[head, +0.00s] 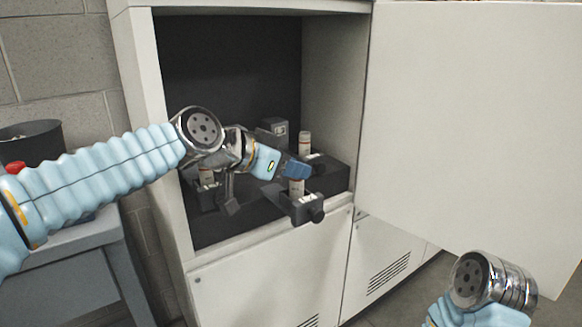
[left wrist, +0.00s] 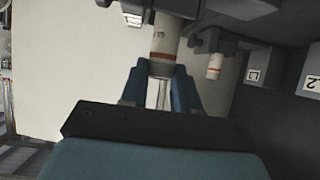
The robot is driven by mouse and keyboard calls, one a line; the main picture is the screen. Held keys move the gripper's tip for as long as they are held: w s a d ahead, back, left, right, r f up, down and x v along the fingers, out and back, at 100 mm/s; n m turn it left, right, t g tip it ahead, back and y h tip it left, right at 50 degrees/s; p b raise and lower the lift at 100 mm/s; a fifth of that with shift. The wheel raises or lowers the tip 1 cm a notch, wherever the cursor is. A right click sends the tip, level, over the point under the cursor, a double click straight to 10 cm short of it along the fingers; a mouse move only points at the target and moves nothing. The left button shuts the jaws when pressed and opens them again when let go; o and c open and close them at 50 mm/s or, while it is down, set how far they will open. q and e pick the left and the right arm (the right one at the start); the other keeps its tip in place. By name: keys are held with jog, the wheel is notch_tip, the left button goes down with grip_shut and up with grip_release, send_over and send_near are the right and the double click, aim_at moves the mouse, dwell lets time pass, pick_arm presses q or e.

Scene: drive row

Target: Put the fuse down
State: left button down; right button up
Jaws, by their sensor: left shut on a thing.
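My left gripper (head: 296,170) is inside the open cabinet, its blue fingers shut on a fuse (head: 296,187). The fuse is a white cylinder with reddish bands. In the left wrist view the gripper (left wrist: 160,78) has one blue finger on each side of the fuse (left wrist: 163,42). In the head view the fuse's lower end meets a dark fuse holder (head: 306,209) at the cabinet's front. I cannot tell whether it is fully seated. My right gripper is out of view.
Another fuse (head: 304,141) stands upright behind, and one (head: 206,176) stands at the left. Dark blocks carry labels, including L2 (left wrist: 313,83). The cabinet's open door (head: 470,120) fills the right. A grey table (head: 75,240) stands at the left.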

pick_arm(q)
jog(key=shift+f, duration=0.1)
jog(key=c, duration=0.8)
grip_release()
jog(key=shift+r, duration=0.25)
jog(key=b+v, duration=0.1)
jog(key=v, duration=1.1)
jog(key=shift+f, duration=0.1)
